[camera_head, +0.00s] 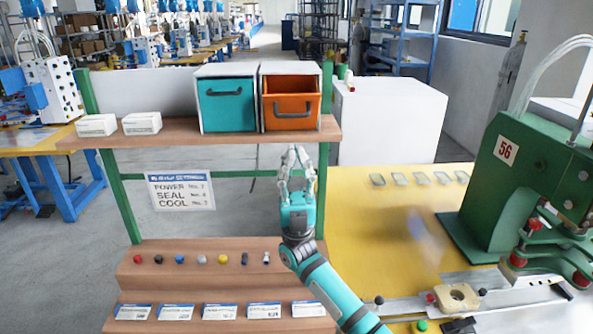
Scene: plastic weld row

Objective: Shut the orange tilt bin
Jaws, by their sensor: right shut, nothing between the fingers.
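The orange tilt bin (291,115) sits in the right half of a white cabinet on the wooden shelf. Its front leans out at the top, leaving a dark gap above it, so it stands open. It has a dark handle. The teal bin (227,104) beside it is closed. My right gripper (294,153) is below the shelf's front edge, under the orange bin and apart from it. Its fingers point up and are shut with nothing between them. My left gripper is not in view.
The wooden shelf (178,133) carries two white boxes (142,123) at left. A green post (322,180) stands just right of my gripper. A green press (515,180) stands on the yellow table (360,215) at right.

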